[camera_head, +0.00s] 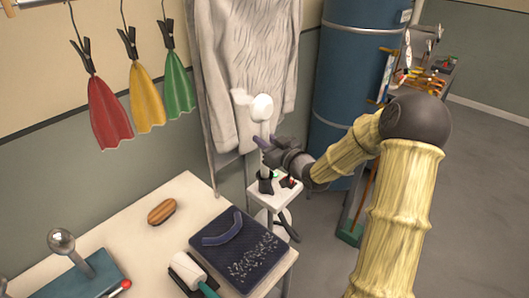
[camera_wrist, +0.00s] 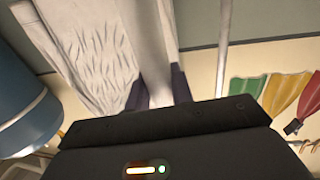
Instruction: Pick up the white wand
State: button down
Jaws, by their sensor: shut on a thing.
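The white wand (camera_head: 262,107) stands upright above a small white stand (camera_head: 285,194), its rounded head at the top. My gripper (camera_head: 265,144) is at the wand's shaft below the head, shut on it. In the wrist view the pale wand (camera_wrist: 154,72) runs up between my two dark purple fingers (camera_wrist: 158,92). A black holder (camera_head: 265,184) sits on the stand beneath the wand. I cannot tell whether the wand's lower end still sits in it.
A pale furry garment (camera_head: 240,60) hangs close behind the wand. A blue tank (camera_head: 350,80) stands to the right. Red, yellow and green cloths (camera_head: 145,97) hang on the wall. A table (camera_head: 130,225) at front left holds a brush (camera_head: 162,211) and a dark mat (camera_head: 238,248).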

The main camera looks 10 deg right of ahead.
aim_at(267, 102)
jog(key=shift+r, duration=1.9)
jog(key=shift+r+p, duration=3.4)
jog(key=shift+r, duration=1.15)
jog(key=shift+w+f, duration=0.1)
